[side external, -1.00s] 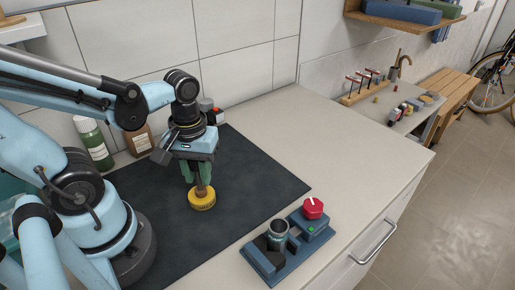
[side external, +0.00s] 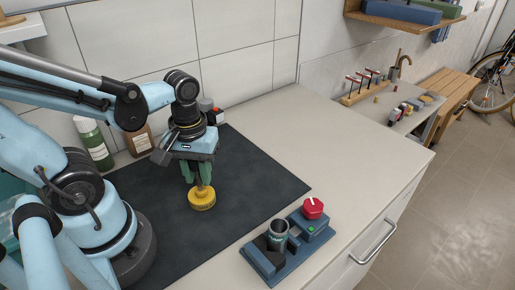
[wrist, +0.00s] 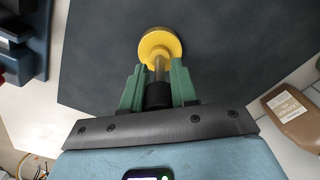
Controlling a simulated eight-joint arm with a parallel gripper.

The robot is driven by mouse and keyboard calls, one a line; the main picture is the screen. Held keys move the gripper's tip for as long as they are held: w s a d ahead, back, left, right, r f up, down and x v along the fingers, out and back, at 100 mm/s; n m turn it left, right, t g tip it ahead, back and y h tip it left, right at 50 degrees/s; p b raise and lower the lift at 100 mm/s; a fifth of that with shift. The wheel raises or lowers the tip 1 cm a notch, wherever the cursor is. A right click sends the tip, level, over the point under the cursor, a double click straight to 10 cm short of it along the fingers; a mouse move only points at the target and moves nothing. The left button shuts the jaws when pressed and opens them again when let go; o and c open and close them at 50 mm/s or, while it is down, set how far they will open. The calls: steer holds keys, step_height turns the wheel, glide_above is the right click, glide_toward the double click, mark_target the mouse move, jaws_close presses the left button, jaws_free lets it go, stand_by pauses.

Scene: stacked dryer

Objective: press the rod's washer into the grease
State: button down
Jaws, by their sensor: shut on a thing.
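My gripper (side external: 197,178), with green fingers, is shut on the rod (side external: 200,187) over the dark mat. In the wrist view, the rod's grey shaft (wrist: 159,70) has a dark part between the fingers (wrist: 158,92) and points at a round yellow tin (wrist: 175,43). The tin (side external: 202,203) stands on the mat right under the gripper. The rod's lower end meets the yellow inside the tin's rim. I cannot make out the washer apart from the yellow around it, or how deep it sits.
A blue fixture (side external: 262,264) with a dark cup (side external: 278,231) and a red knob (side external: 313,208) stands at the mat's front right. A green bottle (side external: 94,146) and a brown bottle (side external: 139,141) stand by the wall. The mat (side external: 255,180) right of the tin is clear.

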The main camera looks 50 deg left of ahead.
steer(key=shift+r, duration=3.5)
